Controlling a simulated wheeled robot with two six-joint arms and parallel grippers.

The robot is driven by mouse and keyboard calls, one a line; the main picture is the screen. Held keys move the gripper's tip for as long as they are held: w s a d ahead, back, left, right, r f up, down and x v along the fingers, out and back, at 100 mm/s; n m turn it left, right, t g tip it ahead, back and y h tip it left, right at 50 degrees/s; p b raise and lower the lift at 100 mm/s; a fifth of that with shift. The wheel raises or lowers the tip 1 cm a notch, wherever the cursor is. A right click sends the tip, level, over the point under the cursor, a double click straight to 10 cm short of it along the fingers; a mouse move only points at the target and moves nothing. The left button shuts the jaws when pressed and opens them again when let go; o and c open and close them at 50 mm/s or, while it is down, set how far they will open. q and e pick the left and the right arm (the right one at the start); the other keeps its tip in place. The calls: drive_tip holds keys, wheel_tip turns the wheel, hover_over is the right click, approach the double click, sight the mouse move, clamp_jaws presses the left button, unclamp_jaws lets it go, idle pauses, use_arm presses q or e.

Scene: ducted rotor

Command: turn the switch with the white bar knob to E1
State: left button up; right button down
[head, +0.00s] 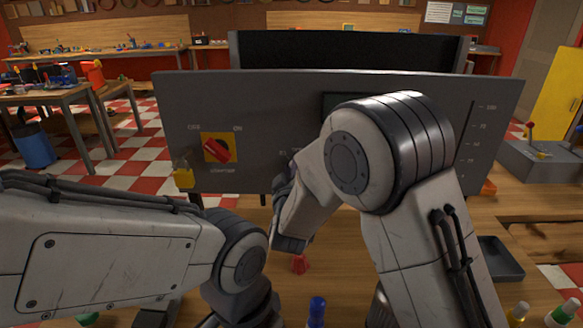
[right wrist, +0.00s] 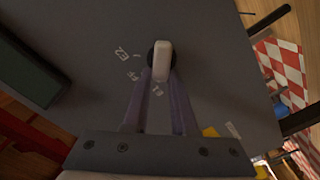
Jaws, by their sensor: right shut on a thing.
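The white bar knob (right wrist: 162,58) sits on a dark round base on the grey panel (head: 350,88). In the right wrist view the marks E2, a partly hidden "FF" and E1 lie around it. The knob's lower end in that view lies close to the E1 mark; perspective keeps its exact setting unclear. My right gripper (right wrist: 161,76) is shut on the knob, one purple finger on each side. In the head view my right arm hides the knob and most of its marks. My left arm comes in at lower left, but its gripper does not show.
A red rotary switch (head: 217,149) on a yellow plate, marked OFF and ON, is at the panel's left. A scale is at its right. A dark tray (head: 500,258) lies at right.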

drive_tip(key=c, duration=0.7)
unclamp_jaws()
drive_tip(key=s+b, duration=0.1)
drive_tip(key=s, duration=0.9)
drive_tip(key=shift+s+b, duration=0.25)
drive_tip(key=shift+b, duration=0.15)
